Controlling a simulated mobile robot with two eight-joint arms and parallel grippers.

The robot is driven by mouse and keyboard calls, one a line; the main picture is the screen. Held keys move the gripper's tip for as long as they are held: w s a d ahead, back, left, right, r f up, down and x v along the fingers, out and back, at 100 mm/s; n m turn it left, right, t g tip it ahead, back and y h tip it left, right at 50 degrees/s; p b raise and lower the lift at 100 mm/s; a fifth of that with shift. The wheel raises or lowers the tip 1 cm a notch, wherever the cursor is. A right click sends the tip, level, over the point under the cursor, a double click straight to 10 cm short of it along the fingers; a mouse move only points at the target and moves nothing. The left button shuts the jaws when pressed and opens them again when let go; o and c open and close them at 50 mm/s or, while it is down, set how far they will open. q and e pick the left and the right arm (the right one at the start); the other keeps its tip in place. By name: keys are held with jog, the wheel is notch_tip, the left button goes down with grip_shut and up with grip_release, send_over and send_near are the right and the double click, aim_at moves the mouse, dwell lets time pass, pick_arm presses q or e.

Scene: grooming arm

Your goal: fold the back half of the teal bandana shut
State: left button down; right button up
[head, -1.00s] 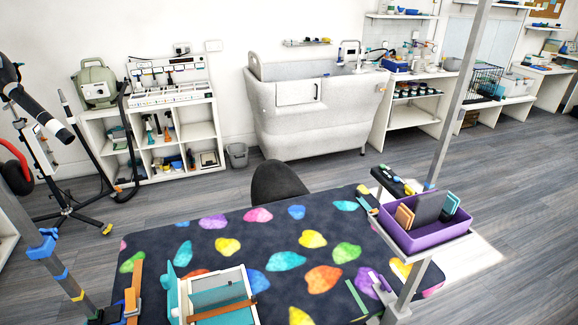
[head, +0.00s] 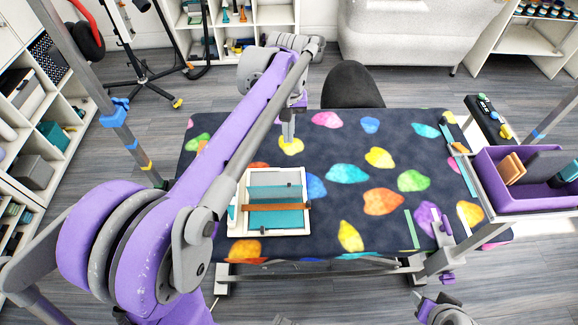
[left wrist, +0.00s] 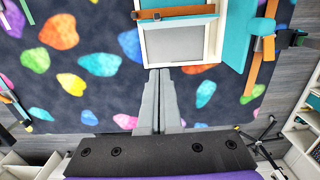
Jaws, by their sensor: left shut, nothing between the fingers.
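In the left wrist view, teal cloth (left wrist: 172,4) shows beyond the strap, and a grey panel (left wrist: 175,43) fills the frame's near, back part. I cannot tell whether that panel is cloth. My left gripper (head: 288,138) is shut and empty, behind the frame's back edge. In the left wrist view its fingertips (left wrist: 158,72) appear close to that edge; contact is unclear.
The table top (head: 330,225) is mostly clear to the right of the frame. A purple bin (head: 490,190) with several items stands at the right edge. In the left wrist view, a teal panel (left wrist: 237,35) and an orange strap (left wrist: 260,50) lie beside the frame. A dark stool (head: 352,88) stands behind.

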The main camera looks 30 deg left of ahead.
pick_arm(q)
jog(key=s+d+f, duration=0.2)
jog(key=s+f, duration=0.2)
jog(key=f, duration=0.6)
jog(key=shift+d+f, duration=0.2)
jog(key=shift+f, duration=0.1)
jog(key=shift+s+d+t, duration=0.25)
jog(key=shift+s+t, duration=0.15)
